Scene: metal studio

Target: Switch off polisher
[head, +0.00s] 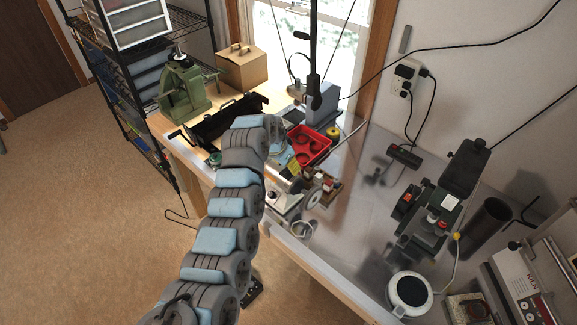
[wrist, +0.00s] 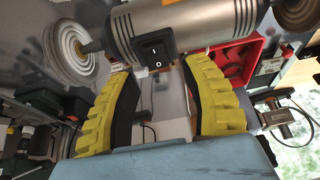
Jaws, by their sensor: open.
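The polisher (wrist: 190,28) crosses the top of the wrist view. It has a silver ribbed cylinder body with an orange label. A pale buffing wheel (wrist: 70,52) is on its left end and a brown wheel shows at the top right. Its black rocker switch (wrist: 156,52), marked I and O, faces the camera. My gripper (wrist: 160,70) is open and empty, its yellow fingers on either side of the switch. I cannot tell whether the fingertips touch the polisher.
A red tray (head: 308,146) lies behind the polisher. A green machine (head: 184,90) and a cardboard box (head: 241,67) stand at the back left. Another green machine (head: 435,212) and a round white-rimmed device (head: 410,293) stand on the right.

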